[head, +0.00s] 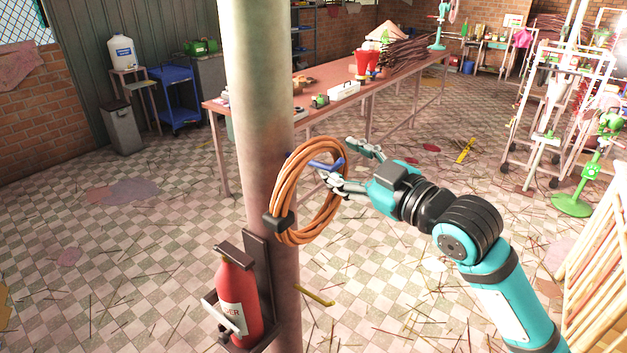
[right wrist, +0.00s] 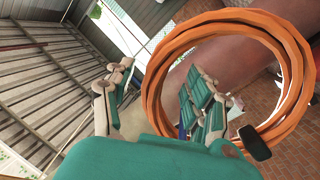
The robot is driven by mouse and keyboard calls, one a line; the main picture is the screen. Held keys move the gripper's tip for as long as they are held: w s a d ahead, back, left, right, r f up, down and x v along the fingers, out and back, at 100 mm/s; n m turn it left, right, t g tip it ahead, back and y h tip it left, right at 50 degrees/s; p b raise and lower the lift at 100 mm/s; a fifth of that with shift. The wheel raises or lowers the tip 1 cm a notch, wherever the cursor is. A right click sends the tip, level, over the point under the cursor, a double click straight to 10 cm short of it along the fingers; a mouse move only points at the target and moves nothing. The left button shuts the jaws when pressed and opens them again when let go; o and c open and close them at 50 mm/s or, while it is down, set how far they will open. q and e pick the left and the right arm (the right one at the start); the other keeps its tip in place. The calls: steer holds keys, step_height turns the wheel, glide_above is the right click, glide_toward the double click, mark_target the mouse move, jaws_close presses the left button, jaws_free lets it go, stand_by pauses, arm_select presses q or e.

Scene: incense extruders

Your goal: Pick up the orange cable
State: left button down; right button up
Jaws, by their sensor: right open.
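The orange cable (head: 289,205) is a coil hanging against a round column, with a black clip at its lower left. A blue hook (head: 326,165) shows at the coil's upper right. My right gripper (head: 345,162) is open at the coil's upper right side, with one finger close to or overlapping the cable. In the right wrist view the coil (right wrist: 154,85) fills the right side, and one finger of my right gripper (right wrist: 160,95) shows in front of its opening. I cannot tell whether the finger touches the cable. My left gripper is not in view.
The column (head: 262,90) stands just left of my right gripper. A red fire extinguisher (head: 238,295) is mounted low on it. A long table (head: 330,105) with several items stands behind. A white rack (head: 545,115) is at the right. The tiled floor between is mostly open.

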steer(key=shift+x, duration=0.9)
steer(key=shift+s+d, duration=0.1)
steer(key=c, duration=0.3)
jaws_close()
steer(key=shift+r, duration=0.1)
